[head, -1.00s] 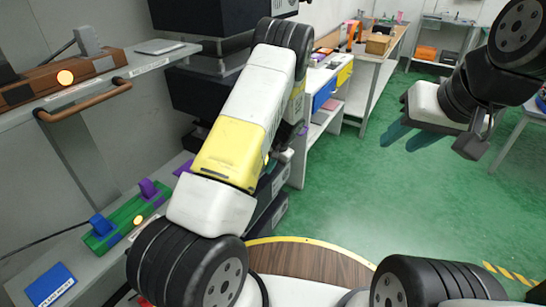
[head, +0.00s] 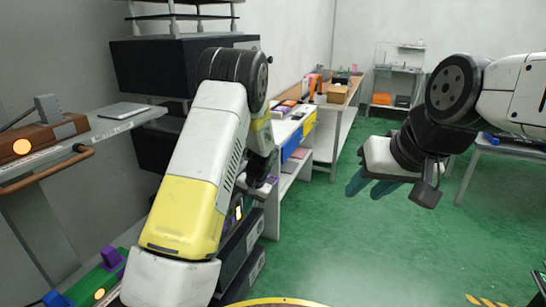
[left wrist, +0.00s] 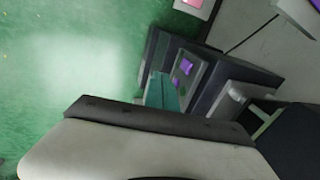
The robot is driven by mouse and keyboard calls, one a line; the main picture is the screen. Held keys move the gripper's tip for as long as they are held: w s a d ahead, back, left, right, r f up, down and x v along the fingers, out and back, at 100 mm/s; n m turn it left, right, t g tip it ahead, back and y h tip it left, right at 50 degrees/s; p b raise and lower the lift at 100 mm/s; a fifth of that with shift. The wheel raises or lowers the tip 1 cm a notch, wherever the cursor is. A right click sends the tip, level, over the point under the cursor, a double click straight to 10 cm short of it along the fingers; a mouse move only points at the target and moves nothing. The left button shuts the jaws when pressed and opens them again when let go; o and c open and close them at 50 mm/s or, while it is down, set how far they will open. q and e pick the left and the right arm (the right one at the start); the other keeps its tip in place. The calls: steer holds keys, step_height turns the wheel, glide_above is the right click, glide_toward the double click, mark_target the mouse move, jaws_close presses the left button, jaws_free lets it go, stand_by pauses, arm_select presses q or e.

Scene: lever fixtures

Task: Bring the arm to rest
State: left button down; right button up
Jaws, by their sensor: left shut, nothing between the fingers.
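My left arm rises from the lower left in the head view and bends down behind its white and yellow link. The left gripper's teal fingers (left wrist: 162,91) show in the left wrist view, shut and empty, in front of a dark box with a grey panel and purple parts (left wrist: 183,72). In the head view my arm mostly hides that gripper. My right gripper (head: 370,186) hangs over open green floor at the right; its teal fingers look close together, and their opening is unclear. Nothing shows in it.
A brown fixture with a grey lever (head: 47,106) and lit orange lamp stands on the left shelf (head: 120,125). Below is a green fixture (head: 92,284) with purple and blue levers. Dark boxes and a workbench (head: 345,98) stand behind. Green floor lies clear at the middle right.

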arm_select(q)
steer(key=s+r+n+t+h, duration=0.1)
steer(key=s+r, duration=0.3)
steer(key=r, duration=0.3)
steer(key=s+a+r+h, duration=0.1)
steer(key=s+r, duration=0.3)
steer(key=r, duration=0.4)
steer(key=s+r+n+t+h, duration=0.1)
steer(key=s+r, duration=0.3)
steer(key=r, duration=0.3)
steer(key=s+r+t+h, duration=0.1)
steer(key=s+r, duration=0.3)
steer(key=s, duration=0.5)
steer(key=s+r+t+h, duration=0.1)
steer(key=s+r, duration=0.4)
steer(key=s, duration=0.5)
steer(key=shift+d+r+n+t, duration=0.15)
steer(key=shift+d+n+t, duration=0.15)
steer(key=shift+n+t, duration=0.1)
steer(key=shift+s+a, duration=0.1)
